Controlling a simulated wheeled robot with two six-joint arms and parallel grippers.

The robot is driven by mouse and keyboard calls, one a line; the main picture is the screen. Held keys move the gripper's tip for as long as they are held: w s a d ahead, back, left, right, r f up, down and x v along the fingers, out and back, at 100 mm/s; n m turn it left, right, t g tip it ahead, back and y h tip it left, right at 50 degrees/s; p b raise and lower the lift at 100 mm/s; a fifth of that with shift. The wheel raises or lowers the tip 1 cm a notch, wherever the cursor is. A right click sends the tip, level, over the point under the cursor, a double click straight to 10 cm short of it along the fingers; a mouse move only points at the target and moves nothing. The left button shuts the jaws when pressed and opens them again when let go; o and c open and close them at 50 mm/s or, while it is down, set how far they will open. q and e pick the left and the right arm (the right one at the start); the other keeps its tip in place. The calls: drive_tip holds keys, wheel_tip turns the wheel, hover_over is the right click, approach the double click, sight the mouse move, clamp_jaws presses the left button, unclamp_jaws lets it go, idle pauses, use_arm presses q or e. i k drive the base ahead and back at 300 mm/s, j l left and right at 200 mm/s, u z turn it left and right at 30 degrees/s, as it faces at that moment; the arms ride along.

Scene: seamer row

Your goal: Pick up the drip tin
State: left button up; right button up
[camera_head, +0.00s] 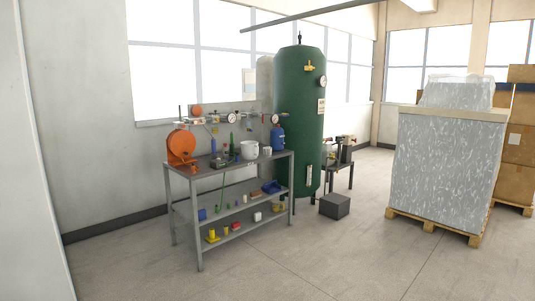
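A grey metal workbench (214,171) with lower shelves stands left of centre, some way off. On its top, right of the middle, stands a light grey pot-like container (249,151). A smaller pale tin (267,152) stands just right of it. I cannot tell which of these, if either, is the drip tin. A blue canister (277,138) stands behind them at the bench's right end. Neither of my grippers is in view.
An orange reel-like device (181,147) sits at the bench's left end. A tall green tank (301,110) stands behind the bench and a dark box (335,206) lies on the floor. A wrapped pallet load (446,170) is at right. The floor in front is clear.

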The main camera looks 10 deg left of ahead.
sight(266, 150)
drive_tip(key=i+z, duration=0.15)
drive_tip(key=i, duration=5.2)
